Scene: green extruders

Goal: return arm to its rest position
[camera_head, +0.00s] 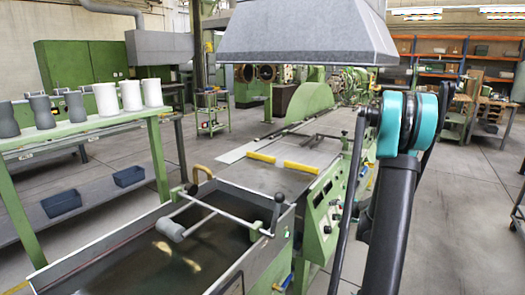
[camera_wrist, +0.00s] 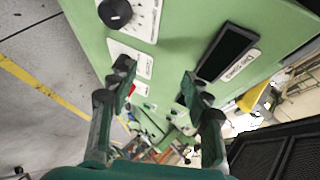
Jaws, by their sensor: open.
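My gripper (camera_wrist: 158,88) shows in the wrist view with its two dark green fingers spread apart. Nothing is held between the fingers. Beyond them is the green control panel (camera_wrist: 185,28) with a black knob, small switches and a dark display. The gap between the fingertips and the panel cannot be judged. In the head view my arm stands at the right, with a black link and a teal joint; my gripper cannot be made out there.
A green extruder line with a control box (camera_head: 322,212) and an open trough (camera_head: 185,255) lies left of my arm. A grey hood (camera_head: 308,35) hangs above. A green table (camera_head: 85,130) carries white and grey containers. Floor is open at the right.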

